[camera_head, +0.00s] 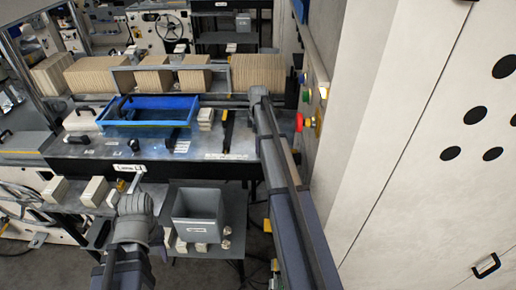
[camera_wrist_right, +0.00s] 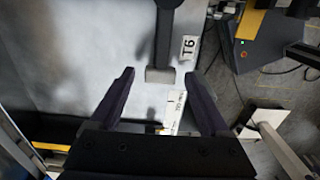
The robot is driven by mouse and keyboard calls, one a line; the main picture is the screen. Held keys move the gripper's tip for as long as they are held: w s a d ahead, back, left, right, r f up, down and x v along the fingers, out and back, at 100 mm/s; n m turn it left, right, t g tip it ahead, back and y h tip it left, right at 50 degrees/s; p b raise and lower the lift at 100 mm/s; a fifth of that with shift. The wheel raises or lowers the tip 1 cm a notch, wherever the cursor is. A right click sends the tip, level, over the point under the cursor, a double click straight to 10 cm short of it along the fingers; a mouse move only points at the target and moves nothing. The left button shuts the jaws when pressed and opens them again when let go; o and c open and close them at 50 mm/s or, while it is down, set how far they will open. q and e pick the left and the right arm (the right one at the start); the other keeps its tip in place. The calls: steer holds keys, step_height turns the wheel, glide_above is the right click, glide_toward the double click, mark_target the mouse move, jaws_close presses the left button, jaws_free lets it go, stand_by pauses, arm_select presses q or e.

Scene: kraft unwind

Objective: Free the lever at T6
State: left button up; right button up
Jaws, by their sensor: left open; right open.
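In the right wrist view a dark lever (camera_wrist_right: 166,35) runs down from the top edge and ends in a pale grey block (camera_wrist_right: 160,76). A white T6 label (camera_wrist_right: 189,47) is beside it on the right. My right gripper (camera_wrist_right: 159,77) is open, with one finger on each side of the block in the picture; I cannot tell whether they touch it. In the head view my right arm reaches up to the bench, and its wrist hides the fingertips. My left gripper (camera_head: 132,183) is low at the left, in front of the bench; its fingers are small and partly hidden.
A blue tray (camera_head: 150,128) lies on the metal bench (camera_head: 90,150). A grey bin (camera_head: 198,208) stands on a low stand in front. Several brown stacks (camera_head: 258,75) line the back. A pale cabinet (camera_head: 420,120) closes off the right side.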

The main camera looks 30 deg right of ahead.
steer(key=shift+f, duration=0.1)
steer(key=shift+c, duration=0.2)
jaws_close()
stand_by(0.5)
stand_by(0.8)
